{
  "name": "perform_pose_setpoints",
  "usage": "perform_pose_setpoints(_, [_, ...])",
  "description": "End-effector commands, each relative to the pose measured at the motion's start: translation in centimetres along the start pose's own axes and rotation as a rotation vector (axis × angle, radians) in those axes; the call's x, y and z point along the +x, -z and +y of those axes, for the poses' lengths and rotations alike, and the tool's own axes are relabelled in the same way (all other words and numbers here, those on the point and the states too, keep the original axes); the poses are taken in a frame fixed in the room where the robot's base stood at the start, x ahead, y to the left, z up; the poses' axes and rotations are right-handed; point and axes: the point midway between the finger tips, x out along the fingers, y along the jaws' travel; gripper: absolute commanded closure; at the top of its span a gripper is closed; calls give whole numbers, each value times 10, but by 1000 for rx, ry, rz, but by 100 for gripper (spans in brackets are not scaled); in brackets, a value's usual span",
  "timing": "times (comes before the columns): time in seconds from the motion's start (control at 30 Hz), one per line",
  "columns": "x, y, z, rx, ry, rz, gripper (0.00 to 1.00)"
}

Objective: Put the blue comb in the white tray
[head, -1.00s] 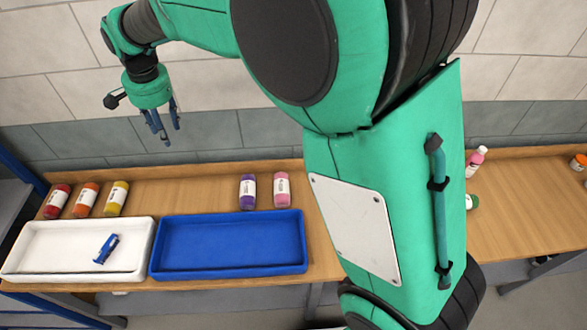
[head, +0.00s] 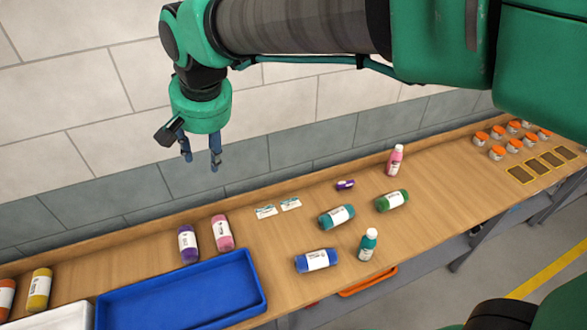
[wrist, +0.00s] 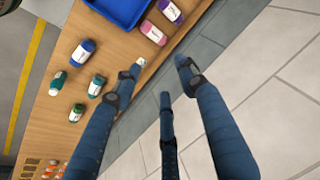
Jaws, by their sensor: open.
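The white tray (head: 50,318) shows only as a corner at the lower left edge of the head view, and most of it is out of frame. No blue comb shows in either current view. My gripper (head: 201,163) is open and empty, raised in front of the wall above the back of the bench. In the wrist view my gripper (wrist: 162,68) has its fingers spread with nothing between them.
A blue tray (head: 250,306) sits beside the white tray on the wooden bench (head: 270,250). Orange-lidded jars (head: 497,153) stand at the far right.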

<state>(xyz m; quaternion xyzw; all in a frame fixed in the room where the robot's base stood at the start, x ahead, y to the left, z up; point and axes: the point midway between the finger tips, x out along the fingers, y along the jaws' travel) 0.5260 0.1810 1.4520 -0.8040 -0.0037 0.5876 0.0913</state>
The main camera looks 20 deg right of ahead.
Motion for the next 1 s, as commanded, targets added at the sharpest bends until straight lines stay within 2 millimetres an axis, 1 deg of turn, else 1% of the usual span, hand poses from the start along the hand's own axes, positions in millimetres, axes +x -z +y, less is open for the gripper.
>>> perform_pose_setpoints(0.03, [-7,-7,16,-2,-2,12,58])
perform_pose_setpoints(0.2, [-24,-31,60,-28,-11,47,58])
perform_pose_setpoints(0.37, [-35,-58,98,-53,-23,78,58])
perform_pose_setpoints(0.6, [-44,-104,149,-92,-49,124,58])
perform_pose_setpoints(0.8, [-45,-142,182,-124,-76,159,58])
perform_pose_setpoints(0.9, [-43,-157,193,-136,-87,170,58])
perform_pose_setpoints(1.0, [-42,-167,200,-146,-95,178,58])
